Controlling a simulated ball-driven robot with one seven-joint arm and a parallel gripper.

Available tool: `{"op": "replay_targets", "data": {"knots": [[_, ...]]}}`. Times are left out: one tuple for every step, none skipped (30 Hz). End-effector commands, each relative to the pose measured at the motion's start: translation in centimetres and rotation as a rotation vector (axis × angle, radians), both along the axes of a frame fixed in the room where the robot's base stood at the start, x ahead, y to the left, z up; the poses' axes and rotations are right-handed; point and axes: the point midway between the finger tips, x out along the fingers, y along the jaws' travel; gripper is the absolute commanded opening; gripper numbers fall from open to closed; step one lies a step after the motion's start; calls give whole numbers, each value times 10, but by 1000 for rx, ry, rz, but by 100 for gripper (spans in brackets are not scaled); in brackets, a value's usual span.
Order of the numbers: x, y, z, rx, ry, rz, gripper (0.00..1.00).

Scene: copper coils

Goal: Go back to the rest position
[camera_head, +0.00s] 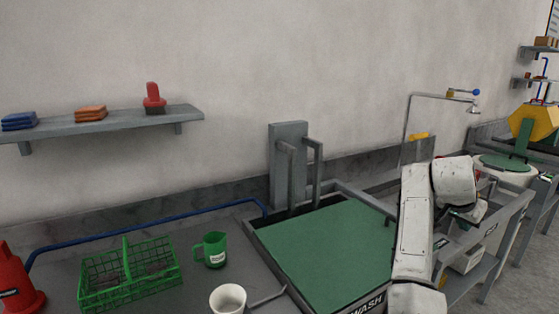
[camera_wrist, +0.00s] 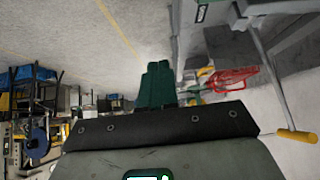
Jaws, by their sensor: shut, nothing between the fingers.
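My arm is folded at the right of the head view, in front of the grey bench and right of the green-topped wash basin. My gripper (camera_head: 468,215) is only partly visible there, behind my own white wrist link. In the wrist view, the dark green fingers of my gripper (camera_wrist: 155,72) are together with nothing between them. They point out over the pale floor and touch nothing that I can see.
The wash basin (camera_head: 325,250) is left of my arm. A green basket (camera_head: 128,275), green mug (camera_head: 211,250), white cup (camera_head: 228,299) and red bottle (camera_head: 17,280) stand on the counter. A wall shelf (camera_head: 110,123) is at the upper left. Open floor (camera_wrist: 75,45) shows in the wrist view.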

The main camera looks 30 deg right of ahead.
Motion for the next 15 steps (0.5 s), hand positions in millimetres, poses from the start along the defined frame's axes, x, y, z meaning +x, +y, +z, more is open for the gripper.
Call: {"op": "replay_targets", "data": {"knots": [[1,4,-7,3,9,13,0],[1,7,-10,4,13,20,0],[1,9,-13,6,18,31,0],[2,11,-16,7,20,38,0],[2,14,-20,8,25,47,0],[2,17,-24,10,32,57,0],[2,20,-28,11,36,67,0],[1,23,-33,13,42,77,0],[2,28,-39,17,49,93,0],[2,32,-44,20,57,107,0],[2,36,-49,22,62,119,0],[2,42,-57,27,72,140,0],[1,47,-62,29,79,155,0],[1,52,-68,32,87,172,0],[0,59,-77,37,99,197,0]]}}
